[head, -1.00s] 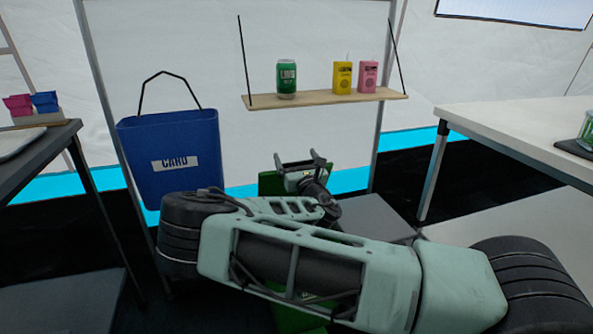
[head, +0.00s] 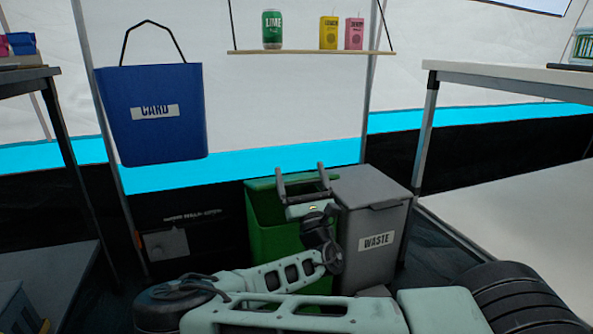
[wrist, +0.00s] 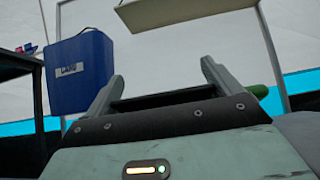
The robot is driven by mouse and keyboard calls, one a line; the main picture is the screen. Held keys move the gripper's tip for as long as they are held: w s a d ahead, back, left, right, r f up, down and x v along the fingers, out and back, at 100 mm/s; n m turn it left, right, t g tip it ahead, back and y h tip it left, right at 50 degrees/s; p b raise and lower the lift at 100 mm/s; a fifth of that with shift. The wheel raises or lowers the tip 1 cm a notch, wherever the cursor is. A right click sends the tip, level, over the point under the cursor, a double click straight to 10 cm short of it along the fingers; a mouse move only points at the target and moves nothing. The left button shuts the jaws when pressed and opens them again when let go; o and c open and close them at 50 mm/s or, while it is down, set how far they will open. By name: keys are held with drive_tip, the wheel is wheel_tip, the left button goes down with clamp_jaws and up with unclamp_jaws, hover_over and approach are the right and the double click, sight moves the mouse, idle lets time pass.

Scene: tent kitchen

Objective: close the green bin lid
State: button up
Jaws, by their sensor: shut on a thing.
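The green bin (head: 272,240) stands on the floor left of the grey waste bin. Its top is open in the head view, and a green lid edge (head: 261,184) shows along the back. My gripper (head: 300,168) is over the bin at that edge, its fingers pointing up and apart. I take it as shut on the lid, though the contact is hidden. In the wrist view the two fingers (wrist: 158,82) stand apart, with a bit of green beside the right one. My arm hides the lower front of the bin.
The grey waste bin (head: 372,232) stands close on the right, its lid down. A blue card bin (head: 155,130) hangs at the left. A shelf (head: 310,52) with a can and two cartons is above. Tables (head: 510,75) flank both sides.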

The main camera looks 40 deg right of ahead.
drive_tip(key=s+f+b, duration=0.1)
drive_tip(key=f, duration=0.2)
drive_tip(key=s+f+b, duration=0.1)
drive_tip(key=f+b, duration=0.1)
drive_tip(key=f, duration=0.1)
drive_tip(key=f+b, duration=0.2)
drive_tip(key=f, duration=0.1)
drive_tip(key=shift+s+a+f, duration=0.1)
drive_tip(key=shift+s+a, duration=0.3)
drive_tip(key=shift+f+b, duration=0.35)
drive_tip(key=shift+f, duration=0.35)
drive_tip(key=o, duration=1.1)
drive_tip(key=shift+s, duration=0.15)
drive_tip(key=b+v, duration=0.4)
drive_tip(key=v, duration=1.3)
drive_tip(key=shift+s+f, duration=0.1)
